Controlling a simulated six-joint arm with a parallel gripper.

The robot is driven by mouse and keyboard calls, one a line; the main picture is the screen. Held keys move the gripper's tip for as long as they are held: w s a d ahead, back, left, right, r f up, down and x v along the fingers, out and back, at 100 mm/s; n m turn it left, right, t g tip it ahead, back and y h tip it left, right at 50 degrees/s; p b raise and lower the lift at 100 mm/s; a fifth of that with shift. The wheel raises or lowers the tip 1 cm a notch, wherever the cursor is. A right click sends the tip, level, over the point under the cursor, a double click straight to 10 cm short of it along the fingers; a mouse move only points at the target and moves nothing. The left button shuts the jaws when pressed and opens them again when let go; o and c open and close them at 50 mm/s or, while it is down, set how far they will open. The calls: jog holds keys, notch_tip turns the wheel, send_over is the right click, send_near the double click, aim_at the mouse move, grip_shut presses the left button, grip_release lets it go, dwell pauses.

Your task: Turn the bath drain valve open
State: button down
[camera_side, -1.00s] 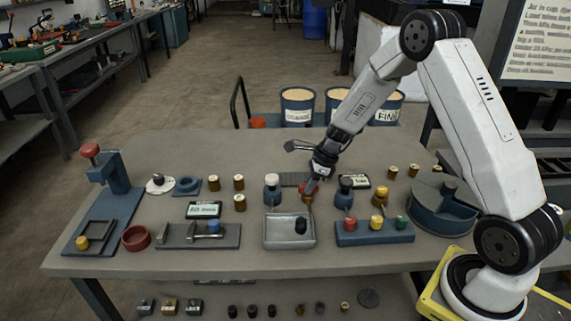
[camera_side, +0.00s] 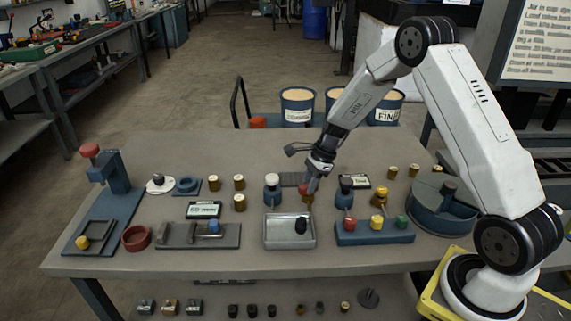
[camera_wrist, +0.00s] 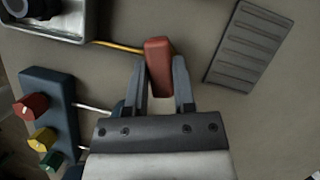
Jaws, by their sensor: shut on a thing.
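The red valve handle (camera_wrist: 158,66) lies between the fingertips of my gripper (camera_wrist: 160,72) in the wrist view. The jaws are shut on it. A thin yellow pipe (camera_wrist: 118,47) runs from the handle's side toward the metal bath tray (camera_wrist: 62,32). In the side view, my gripper (camera_side: 311,182) points down at the red handle (camera_side: 303,188), just behind the bath tray (camera_side: 272,241). The brass valve body (camera_side: 308,200) shows below the handle. My fingers partly hide the valve, so its exact turn is hard to tell.
A dark cylinder (camera_side: 301,226) stands in the bath. A blue block (camera_side: 374,238) with red, yellow and green knobs stands to the right.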

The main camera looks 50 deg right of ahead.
jog(key=n+g, duration=0.1)
jog(key=n, duration=0.2)
jog(key=shift+w+n, duration=0.1)
jog(key=shift+n, duration=0.3)
jog(key=n+g, duration=0.1)
jog(key=n, duration=0.2)
jog(key=shift+n+g, duration=0.3)
jog(key=shift+g, duration=0.1)
jog(key=n+g, duration=0.1)
jog(key=n, duration=0.2)
jog(key=n+g, duration=0.1)
jog(key=n, duration=0.2)
jog(key=shift+w+h, duration=0.15)
jog(key=shift+h, duration=0.25)
jog(key=shift+n, duration=0.3)
jog(key=shift+c, duration=2.2)
grip_release()
jog(key=v, duration=0.7)
jog(key=shift+w+r, duration=0.15)
jog(key=shift+r, duration=0.25)
